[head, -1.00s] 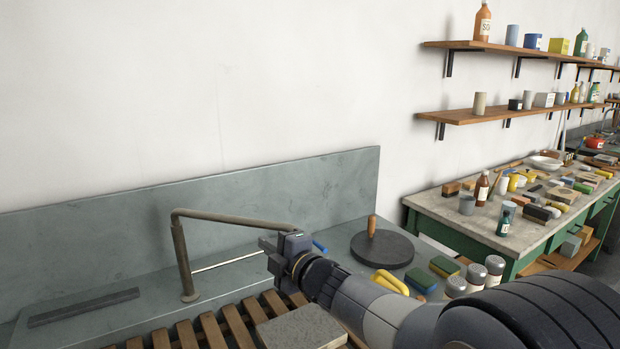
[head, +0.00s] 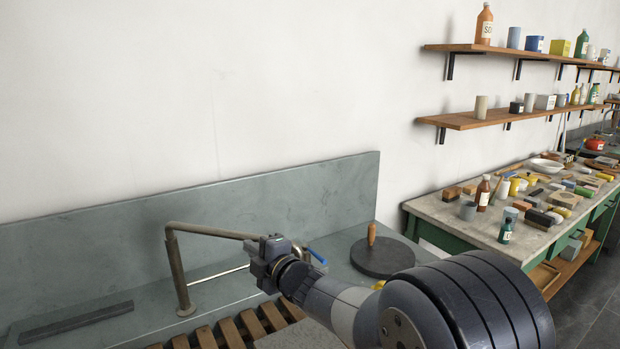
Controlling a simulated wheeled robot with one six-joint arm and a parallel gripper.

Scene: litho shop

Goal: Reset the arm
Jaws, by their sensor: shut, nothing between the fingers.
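My gripper (head: 262,262) is in the head view at lower centre, at the end of my arm. It is shut and holds nothing. It is in front of the end of a bent brown pipe spout (head: 205,231), and I cannot tell whether they touch. A blue lever (head: 317,256) shows just right of the gripper. My arm reaches in from the lower right and hides part of the counter.
A wooden slatted rack (head: 228,331) and a grey slab (head: 300,336) lie below the arm. A round dark disc with a wooden handle (head: 383,257) stands to the right. A dark bar (head: 75,322) lies left. A cluttered bench (head: 450,222) stands further right.

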